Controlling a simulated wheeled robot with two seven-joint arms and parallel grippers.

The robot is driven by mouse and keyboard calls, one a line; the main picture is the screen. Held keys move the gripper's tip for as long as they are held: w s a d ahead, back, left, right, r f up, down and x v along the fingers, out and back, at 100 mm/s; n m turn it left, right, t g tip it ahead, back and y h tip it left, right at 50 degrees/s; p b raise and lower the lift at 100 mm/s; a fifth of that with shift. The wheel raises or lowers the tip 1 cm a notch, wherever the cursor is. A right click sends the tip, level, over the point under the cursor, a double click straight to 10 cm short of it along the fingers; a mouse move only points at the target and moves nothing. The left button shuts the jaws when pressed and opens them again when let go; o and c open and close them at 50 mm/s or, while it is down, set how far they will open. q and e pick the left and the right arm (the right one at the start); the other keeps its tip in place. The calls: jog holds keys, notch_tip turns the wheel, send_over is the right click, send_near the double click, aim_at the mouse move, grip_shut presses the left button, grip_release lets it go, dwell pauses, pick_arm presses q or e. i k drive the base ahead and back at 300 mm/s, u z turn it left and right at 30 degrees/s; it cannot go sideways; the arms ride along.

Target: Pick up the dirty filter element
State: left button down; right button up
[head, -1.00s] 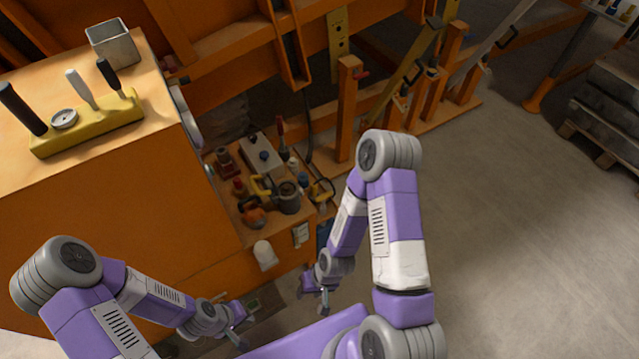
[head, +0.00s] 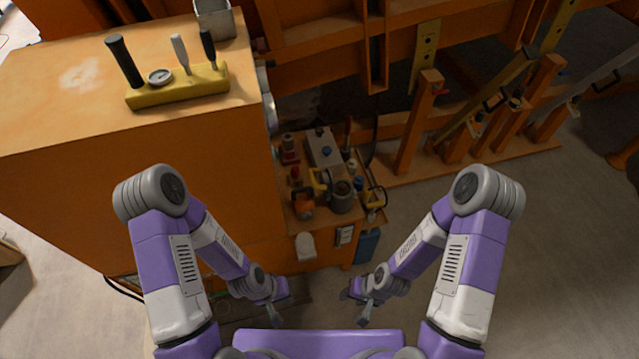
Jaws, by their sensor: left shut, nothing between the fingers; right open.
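I cannot tell for sure which item is the dirty filter element. A dark grey cylindrical item (head: 342,197) stands among several small parts on the low orange shelf, and a whitish rounded cylinder (head: 305,246) is on the shelf's front face. My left gripper (head: 277,312) is shut and empty, low in front of the orange cabinet. My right gripper (head: 362,308) is open and empty, low in front of the shelf. Both are apart from the parts on the shelf.
The orange cabinet (head: 60,150) stands at left, with a yellow valve block (head: 178,88) and a metal box (head: 214,20) on top. Orange beams and posts (head: 415,125) rise behind the shelf. The concrete floor (head: 570,250) at right is clear.

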aim_at(341, 189)
jog(key=z, duration=0.1)
jog(key=k, duration=0.9)
jog(key=u, duration=0.75)
jog(key=i, duration=1.05)
jog(key=u, duration=0.05)
